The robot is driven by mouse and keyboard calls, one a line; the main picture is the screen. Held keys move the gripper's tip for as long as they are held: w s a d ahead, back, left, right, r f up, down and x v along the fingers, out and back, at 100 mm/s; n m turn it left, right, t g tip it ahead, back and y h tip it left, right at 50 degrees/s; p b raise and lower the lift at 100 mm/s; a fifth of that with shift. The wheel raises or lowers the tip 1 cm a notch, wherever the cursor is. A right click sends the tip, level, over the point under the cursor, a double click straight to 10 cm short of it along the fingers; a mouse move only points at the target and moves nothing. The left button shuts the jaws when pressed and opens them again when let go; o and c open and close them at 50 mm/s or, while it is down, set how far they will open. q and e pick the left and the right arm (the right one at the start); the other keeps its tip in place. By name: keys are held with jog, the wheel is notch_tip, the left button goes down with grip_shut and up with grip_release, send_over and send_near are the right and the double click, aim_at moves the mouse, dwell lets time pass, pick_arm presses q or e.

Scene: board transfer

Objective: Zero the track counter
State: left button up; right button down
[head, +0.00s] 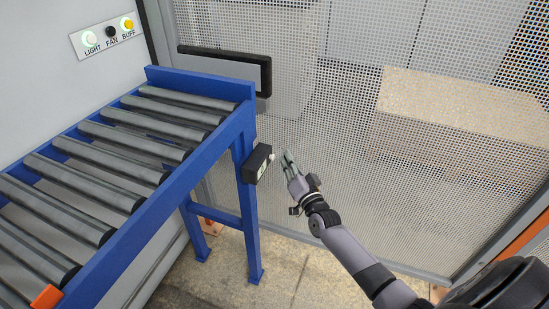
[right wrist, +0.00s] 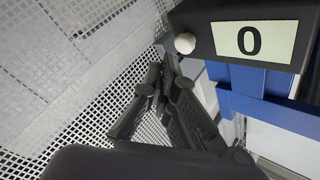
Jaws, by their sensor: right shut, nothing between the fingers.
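The track counter (head: 257,163) is a small black box on the blue leg of the roller track. Its pale display (right wrist: 254,41) reads 0 in the right wrist view. A small white knob (right wrist: 185,43) sticks out of its end; it also shows in the head view (head: 272,157). My right gripper (head: 286,156) is shut and empty, its fingertips just right of the knob in the head view. In the right wrist view its fingertips (right wrist: 166,67) are just below and left of the knob, with a small gap in the picture. My left gripper is out of view.
The blue roller track (head: 130,137) fills the left side, with an orange piece (head: 47,297) on its near edge. Perforated mesh (head: 330,150) stands behind my right arm.

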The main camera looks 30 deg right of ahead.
jog(key=s+d, duration=0.3)
jog(key=shift+s+d+p, duration=0.1)
jog(key=shift+s+p, duration=0.25)
jog(key=shift+s, duration=0.05)
dwell(0.7)
jog(key=s+a+f+n+g+p, duration=0.1)
jog(key=s+a+f+n+g, duration=0.15)
jog(key=s+f, duration=0.6)
jog(key=s+a+f+n+g+y, duration=0.1)
jog(key=s+a+f+g, duration=0.2)
jog(key=f, duration=1)
jog(key=s+a+f+n+g+p, duration=0.15)
jog(key=s+f+g, duration=0.3)
jog(key=f, duration=0.65)
jog(key=s+a+f+n+g, duration=0.2)
jog(key=s+f, duration=0.3)
jog(key=s, duration=0.6)
jog(key=s+a+f+n+g, duration=0.2)
jog(key=s+f, duration=0.3)
jog(key=s, duration=0.7)
jog(key=s+a+f+n+g, duration=0.1)
jog(key=s+a+f+g, duration=0.3)
jog(key=s, duration=0.7)
jog(key=shift+s+a+f+n+g+y, duration=0.15)
jog(key=shift+s+f+n+g+y, duration=0.2)
jog(key=shift+f, duration=0.3)
